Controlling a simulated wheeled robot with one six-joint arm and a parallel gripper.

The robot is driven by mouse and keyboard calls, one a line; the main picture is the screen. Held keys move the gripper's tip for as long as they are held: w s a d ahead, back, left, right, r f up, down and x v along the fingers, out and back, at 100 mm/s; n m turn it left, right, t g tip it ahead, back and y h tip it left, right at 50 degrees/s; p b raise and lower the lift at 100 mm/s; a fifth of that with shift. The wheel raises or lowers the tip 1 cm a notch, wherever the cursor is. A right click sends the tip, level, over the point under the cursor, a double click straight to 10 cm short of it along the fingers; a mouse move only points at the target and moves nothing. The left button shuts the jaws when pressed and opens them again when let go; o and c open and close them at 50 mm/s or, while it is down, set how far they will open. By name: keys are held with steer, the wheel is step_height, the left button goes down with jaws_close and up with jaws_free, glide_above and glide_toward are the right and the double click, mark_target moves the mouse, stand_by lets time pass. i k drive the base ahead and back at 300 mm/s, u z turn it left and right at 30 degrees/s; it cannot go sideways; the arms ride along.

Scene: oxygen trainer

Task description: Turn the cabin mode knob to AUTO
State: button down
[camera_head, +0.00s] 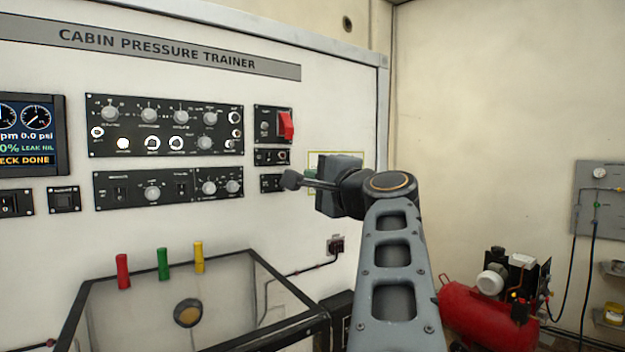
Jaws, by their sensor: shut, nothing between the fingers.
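The white trainer wall carries a black upper panel (100,140) with several grey knobs and a black lower panel (135,203) with one knob (152,193) at its middle and two knobs (209,187) at its right. The labels are too small to read, so I cannot tell which is the cabin mode knob or where it points. My gripper (288,180) is shut and empty, pointing left. In the picture its tips overlap the right side of a small black panel (267,187), partly hiding it. I cannot tell whether they touch it.
A red guarded switch (286,126) sits above my gripper. A screen (30,135) is at left. Red, green and yellow handles (163,264) stand above a dark-framed clear box (285,300). A red compressor (485,318) stands at lower right.

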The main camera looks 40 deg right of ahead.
mark_target(210, 118)
steer(key=k, duration=1)
